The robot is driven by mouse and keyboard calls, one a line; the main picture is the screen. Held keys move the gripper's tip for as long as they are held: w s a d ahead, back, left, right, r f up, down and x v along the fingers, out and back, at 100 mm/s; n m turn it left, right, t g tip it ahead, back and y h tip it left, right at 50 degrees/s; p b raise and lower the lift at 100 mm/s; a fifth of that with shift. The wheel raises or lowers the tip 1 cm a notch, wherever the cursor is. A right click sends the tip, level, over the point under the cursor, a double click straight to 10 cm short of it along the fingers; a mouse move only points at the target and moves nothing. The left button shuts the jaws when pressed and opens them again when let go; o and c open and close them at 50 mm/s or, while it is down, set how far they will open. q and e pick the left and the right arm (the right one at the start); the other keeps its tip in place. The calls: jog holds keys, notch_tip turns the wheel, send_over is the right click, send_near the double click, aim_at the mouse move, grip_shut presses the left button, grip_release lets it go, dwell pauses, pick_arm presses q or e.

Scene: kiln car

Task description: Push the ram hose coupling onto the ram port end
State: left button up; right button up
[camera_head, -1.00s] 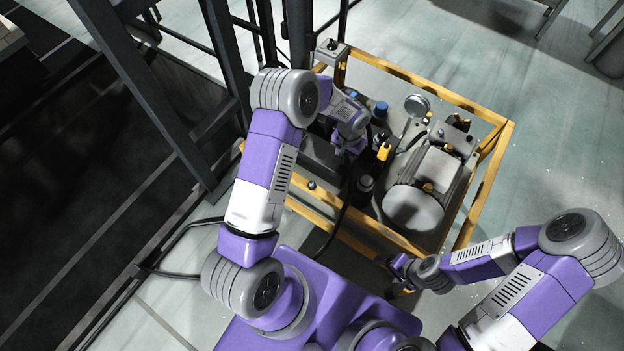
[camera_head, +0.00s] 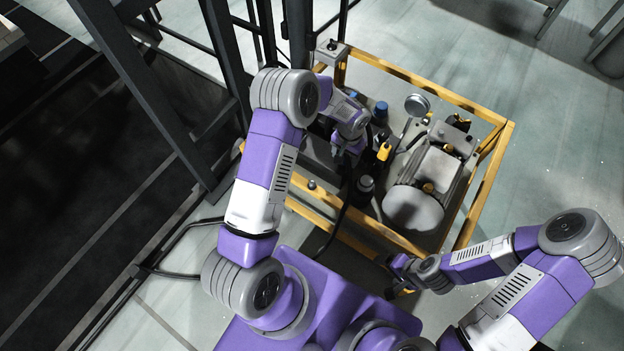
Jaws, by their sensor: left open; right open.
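My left gripper (camera_head: 346,158) points down inside the yellow-framed power unit, beside its dark valves and fittings. Its jaws are open, but they are small and dark here. A black hose (camera_head: 346,208) runs down from just below this gripper, over the frame's near rail. I cannot make out the ram hose coupling or the ram port end; they are hidden by the gripper or too small and dark to tell. My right gripper (camera_head: 398,277) is open and empty, low outside the near right corner of the frame.
The yellow frame (camera_head: 440,92) surrounds a grey motor (camera_head: 414,207), a round gauge (camera_head: 417,104), a blue cap (camera_head: 381,109) and a yellow handle (camera_head: 384,151). Dark steel posts (camera_head: 226,60) stand close on the left.

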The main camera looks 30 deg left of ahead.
pick_arm(q)
jog(key=shift+r, duration=0.2)
jog(key=shift+r+p, duration=1.5)
jog(key=shift+r, duration=0.55)
notch_tip(320, 180, up, 8)
jog(key=p, duration=0.2)
jog(key=shift+f+p, duration=0.15)
jog(key=shift+p, duration=0.15)
jog(key=shift+f, duration=0.1)
